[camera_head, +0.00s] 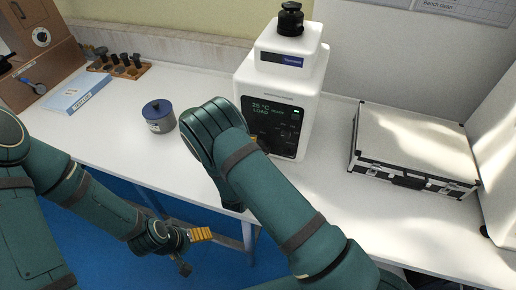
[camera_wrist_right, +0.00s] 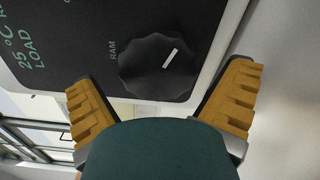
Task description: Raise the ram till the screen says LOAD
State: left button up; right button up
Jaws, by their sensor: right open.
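The white tester (camera_head: 280,75) stands on the bench with a dark front panel. Its screen (camera_head: 265,109) shows green text reading 25 °C and LOAD; the text also shows in the right wrist view (camera_wrist_right: 28,50). The black ram knob (camera_wrist_right: 158,68), labelled RAM, has a white pointer mark directed to the upper right. My right gripper (camera_wrist_right: 163,88) is open, its yellow fingers apart on either side below the knob; I cannot tell whether either touches it. My right arm hides most of this gripper in the head view. My left gripper (camera_head: 201,234) hangs low before the bench, its opening unclear.
A silver case (camera_head: 413,147) lies to the right. Clear bench lies between the tester and the case.

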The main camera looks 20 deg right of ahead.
jog(key=v, duration=1.1)
jog(key=shift+s+a, duration=0.15)
